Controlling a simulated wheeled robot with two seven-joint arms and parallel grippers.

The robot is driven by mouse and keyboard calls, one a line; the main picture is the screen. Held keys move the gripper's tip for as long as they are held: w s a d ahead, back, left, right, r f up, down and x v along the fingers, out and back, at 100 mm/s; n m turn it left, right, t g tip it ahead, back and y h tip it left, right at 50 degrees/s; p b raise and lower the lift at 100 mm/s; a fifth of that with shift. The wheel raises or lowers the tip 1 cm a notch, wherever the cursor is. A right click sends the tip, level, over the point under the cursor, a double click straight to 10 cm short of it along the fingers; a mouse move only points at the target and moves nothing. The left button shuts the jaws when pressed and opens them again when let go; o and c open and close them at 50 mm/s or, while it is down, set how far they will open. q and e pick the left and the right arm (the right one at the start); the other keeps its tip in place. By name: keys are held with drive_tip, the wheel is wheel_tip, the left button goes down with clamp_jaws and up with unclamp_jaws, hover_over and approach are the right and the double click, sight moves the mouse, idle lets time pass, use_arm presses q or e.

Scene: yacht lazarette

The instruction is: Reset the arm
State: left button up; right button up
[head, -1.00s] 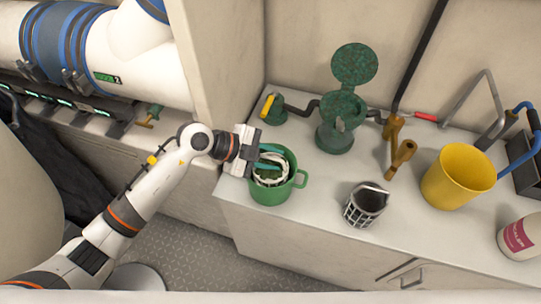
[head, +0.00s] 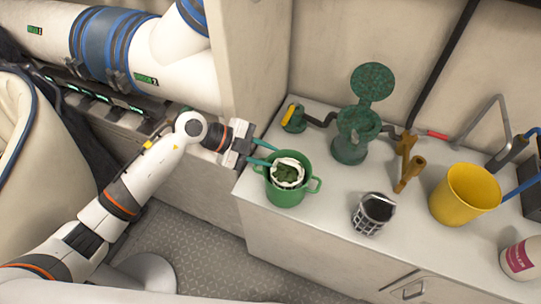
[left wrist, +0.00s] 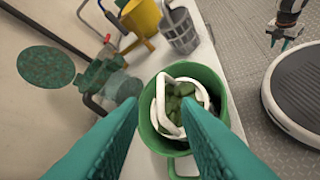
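My left gripper (head: 262,154) has two teal fingers spread apart, with nothing between them. It is at the left rim of a green mug-like bucket (head: 287,195) near the counter's left end. Inside the bucket sits a white strainer basket (head: 288,163) holding dark green clumps. In the left wrist view the open fingers (left wrist: 155,110) reach toward the bucket (left wrist: 208,75), and the white basket's handle (left wrist: 162,100) shows inside it. My right gripper (left wrist: 287,38) appears small at the top right of the left wrist view, with its fingers apart.
On the counter (head: 315,225) stand a green strainer housing with its lid raised (head: 352,140), a dark mesh basket (head: 372,214), a yellow bucket (head: 465,195), a bronze valve (head: 406,165) and a white bottle (head: 522,258). A wall post (head: 245,60) rises close behind my left gripper.

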drive_tip(key=shift+w, duration=0.45)
